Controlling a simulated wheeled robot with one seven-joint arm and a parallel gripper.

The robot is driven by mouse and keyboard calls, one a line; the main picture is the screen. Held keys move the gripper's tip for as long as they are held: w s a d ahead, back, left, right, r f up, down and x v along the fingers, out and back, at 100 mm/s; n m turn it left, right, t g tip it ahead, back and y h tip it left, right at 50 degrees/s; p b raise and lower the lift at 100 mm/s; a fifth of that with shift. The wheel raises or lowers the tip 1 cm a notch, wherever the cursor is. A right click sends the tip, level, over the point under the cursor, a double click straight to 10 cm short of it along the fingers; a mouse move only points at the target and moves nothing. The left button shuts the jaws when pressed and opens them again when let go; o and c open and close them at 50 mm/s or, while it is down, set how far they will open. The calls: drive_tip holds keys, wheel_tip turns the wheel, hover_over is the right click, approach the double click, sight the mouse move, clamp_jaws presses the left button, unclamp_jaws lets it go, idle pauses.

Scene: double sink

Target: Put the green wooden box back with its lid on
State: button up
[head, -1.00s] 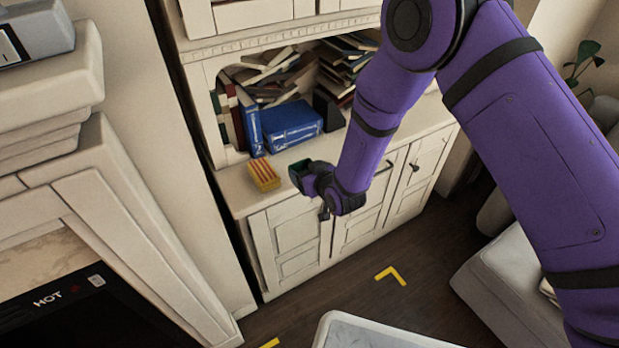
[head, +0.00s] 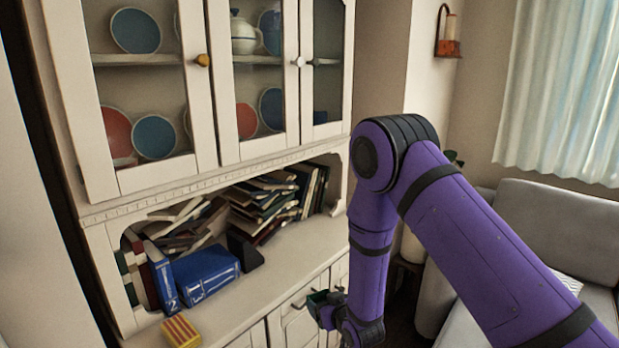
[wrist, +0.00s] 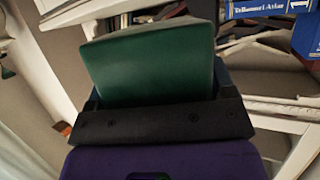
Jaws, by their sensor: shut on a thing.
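My gripper (head: 322,308) is at the front edge of the cabinet counter, right of the yellow striped block. It is shut on a green thing (head: 313,300). In the wrist view the green thing (wrist: 152,66) is a smooth, flat-faced piece with rounded corners, standing out from between the fingers. I cannot tell whether it is the whole green wooden box or just its lid. No separate lid or second green piece shows. In the wrist view my gripper (wrist: 155,110) hides the lower part of the green thing.
A yellow block with red stripes (head: 181,331) sits on the counter (head: 262,290). Blue books (head: 205,275) and piled books (head: 270,205) fill the shelf behind. Glass-doored cupboards (head: 150,85) hold plates above. A sofa (head: 555,230) stands at right.

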drive_tip(key=s+d+r+m+h, duration=0.1)
drive_tip(key=d+m+h, duration=0.1)
drive_tip(key=d, duration=1.1)
drive_tip(key=s+d+r+m+t+h, duration=0.1)
drive_tip(key=s+d+m+h, duration=0.1)
drive_tip(key=d, duration=1.1)
drive_tip(key=shift+m+t+h, duration=0.3)
drive_tip(key=shift+m+h, duration=0.3)
drive_tip(key=shift+h, duration=0.3)
drive_tip(key=shift+d, duration=0.15)
